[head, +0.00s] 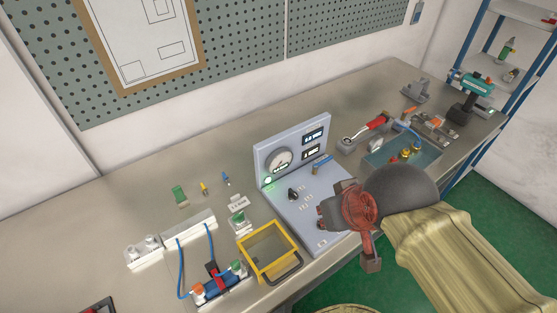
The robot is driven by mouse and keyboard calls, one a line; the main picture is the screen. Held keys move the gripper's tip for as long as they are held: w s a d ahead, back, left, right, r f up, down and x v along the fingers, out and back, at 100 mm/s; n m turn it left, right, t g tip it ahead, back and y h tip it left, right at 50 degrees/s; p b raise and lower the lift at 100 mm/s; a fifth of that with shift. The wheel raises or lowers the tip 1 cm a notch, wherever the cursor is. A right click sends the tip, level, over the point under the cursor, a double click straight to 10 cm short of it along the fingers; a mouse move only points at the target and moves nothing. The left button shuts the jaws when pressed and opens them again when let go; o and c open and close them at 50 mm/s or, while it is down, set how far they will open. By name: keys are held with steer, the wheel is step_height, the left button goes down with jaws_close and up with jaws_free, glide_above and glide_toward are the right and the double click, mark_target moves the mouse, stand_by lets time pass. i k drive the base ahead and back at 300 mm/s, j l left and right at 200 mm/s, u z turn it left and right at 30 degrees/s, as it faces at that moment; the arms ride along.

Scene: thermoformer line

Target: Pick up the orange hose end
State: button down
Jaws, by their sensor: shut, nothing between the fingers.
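An orange end piece (198,290) sits at the lower left, by a blue hose that loops down from a white block. A green end piece (236,267) is beside it, by a second blue hose. Another orange piece (409,114) is at the right, by a blue hose above a teal plate. I cannot tell for sure which is the orange hose end. My gripper (324,218) is shut and empty over the right edge of the grey gauge panel, apart from all of these pieces.
The grey gauge panel (276,188) stands mid-bench, with a yellow frame (258,260) left of it. A white block (150,250), a red-handled tool (375,123) and a teal drill (475,82) also stand on the bench. The bench's left part is mostly clear.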

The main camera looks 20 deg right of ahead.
mark_target(197, 288)
steer(key=l+u, duration=0.15)
steer(key=k+l+u, duration=0.1)
steer(key=u, duration=1.4)
